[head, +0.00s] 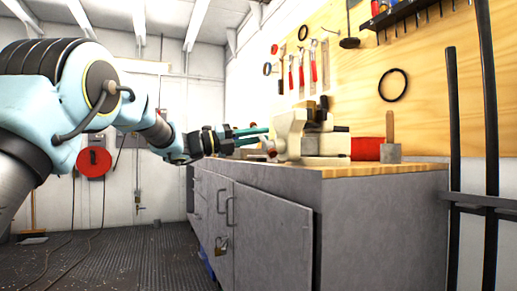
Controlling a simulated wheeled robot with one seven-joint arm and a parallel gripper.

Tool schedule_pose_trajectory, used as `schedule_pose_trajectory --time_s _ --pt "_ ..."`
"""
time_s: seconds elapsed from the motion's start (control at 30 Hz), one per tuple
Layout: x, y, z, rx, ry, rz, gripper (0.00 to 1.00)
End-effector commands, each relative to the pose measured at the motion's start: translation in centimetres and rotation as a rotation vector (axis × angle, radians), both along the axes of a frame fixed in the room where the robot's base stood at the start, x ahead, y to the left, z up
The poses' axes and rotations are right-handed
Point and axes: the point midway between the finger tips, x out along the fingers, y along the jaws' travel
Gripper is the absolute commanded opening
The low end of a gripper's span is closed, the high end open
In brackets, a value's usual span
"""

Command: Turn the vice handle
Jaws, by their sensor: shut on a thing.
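The pale vice (290,132) stands on the near-left part of the wooden bench top (375,170). My arm reaches in from the left, and my gripper (266,135) is at the left side of the vice. Its teal fingers point right and are shut on the vice handle (270,151), of which only a small part shows at the front of the vice. The fingers hide part of the handle, and its exact angle is too small to tell.
A mallet-like block with an upright wooden handle (390,152) and a red container (365,149) stand right of the vice. Tools hang on the wooden wall panel (350,75). A grey cabinet (265,225) supports the bench. Dark upright posts (490,120) stand at right. The floor (135,258) at left is mostly clear.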

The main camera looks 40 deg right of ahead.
Motion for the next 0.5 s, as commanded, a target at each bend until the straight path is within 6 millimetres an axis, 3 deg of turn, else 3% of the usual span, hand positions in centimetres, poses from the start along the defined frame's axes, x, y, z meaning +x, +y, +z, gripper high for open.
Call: schedule_pose_trajectory --time_s 0.5 --pt "0.01 0.36 0.63 -0.031 -0.075 0.004 0.0"
